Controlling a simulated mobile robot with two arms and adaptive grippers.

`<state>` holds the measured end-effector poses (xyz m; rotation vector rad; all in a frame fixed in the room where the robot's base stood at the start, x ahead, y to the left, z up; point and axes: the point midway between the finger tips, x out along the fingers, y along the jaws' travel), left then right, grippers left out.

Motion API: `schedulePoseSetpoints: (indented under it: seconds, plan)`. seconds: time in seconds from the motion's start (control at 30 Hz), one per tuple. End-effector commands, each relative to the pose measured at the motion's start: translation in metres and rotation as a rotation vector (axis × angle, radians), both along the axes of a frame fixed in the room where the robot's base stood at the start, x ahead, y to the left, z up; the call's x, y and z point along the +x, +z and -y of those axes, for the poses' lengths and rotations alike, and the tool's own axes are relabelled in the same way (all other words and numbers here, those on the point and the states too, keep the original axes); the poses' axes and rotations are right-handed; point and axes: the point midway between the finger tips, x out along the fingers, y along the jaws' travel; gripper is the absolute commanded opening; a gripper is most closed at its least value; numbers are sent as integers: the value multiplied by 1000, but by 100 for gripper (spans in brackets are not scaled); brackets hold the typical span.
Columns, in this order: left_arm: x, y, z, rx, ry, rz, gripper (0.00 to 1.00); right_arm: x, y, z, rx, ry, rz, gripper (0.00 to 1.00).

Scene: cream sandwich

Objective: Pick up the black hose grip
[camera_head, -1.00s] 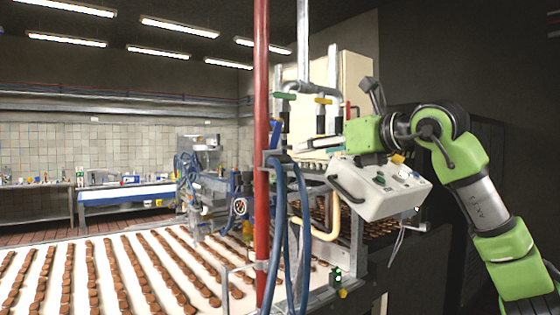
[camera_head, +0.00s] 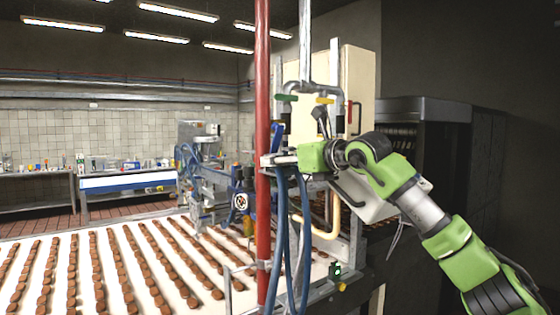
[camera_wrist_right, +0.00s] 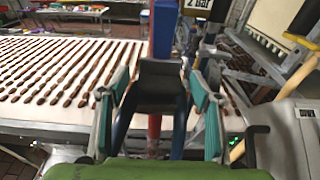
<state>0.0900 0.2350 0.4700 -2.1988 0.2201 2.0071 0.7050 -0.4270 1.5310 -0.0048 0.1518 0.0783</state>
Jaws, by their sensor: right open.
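The black hose grip (camera_wrist_right: 160,88) is a dark block in the middle of the right wrist view, with blue hoses (camera_wrist_right: 124,118) running down at its sides. My right gripper (camera_wrist_right: 158,75) is open, with one teal-padded finger on each side of the grip. I cannot tell whether either finger touches it. In the head view, my right gripper (camera_head: 275,160) is at the top of the blue hoses (camera_head: 281,225), beside the red pole (camera_head: 263,120). The grip is hard to make out there. My left gripper is not in view.
A white control box (camera_head: 365,203) sits below my right arm. A conveyor (camera_head: 135,305) with rows of brown biscuits fills the lower left. A beige cabinet (camera_head: 362,75) and machine frame stand behind the gripper.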

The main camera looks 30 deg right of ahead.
Motion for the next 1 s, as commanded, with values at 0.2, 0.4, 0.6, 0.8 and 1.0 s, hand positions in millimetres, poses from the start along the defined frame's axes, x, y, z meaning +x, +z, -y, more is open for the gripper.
schedulePoseSetpoints:
  seconds: [0.2,0.4,0.6,0.8,1.0]
  plan:
    - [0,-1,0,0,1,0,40,0,0,0,0,0,0,43]
    - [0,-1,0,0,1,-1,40,-1,0,0,0,0,1,16]
    - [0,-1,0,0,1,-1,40,-1,0,0,0,0,1,16]
    - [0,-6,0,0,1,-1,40,-1,9,0,2,1,5,16]
    - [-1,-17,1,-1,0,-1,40,-5,37,-1,2,1,7,16]
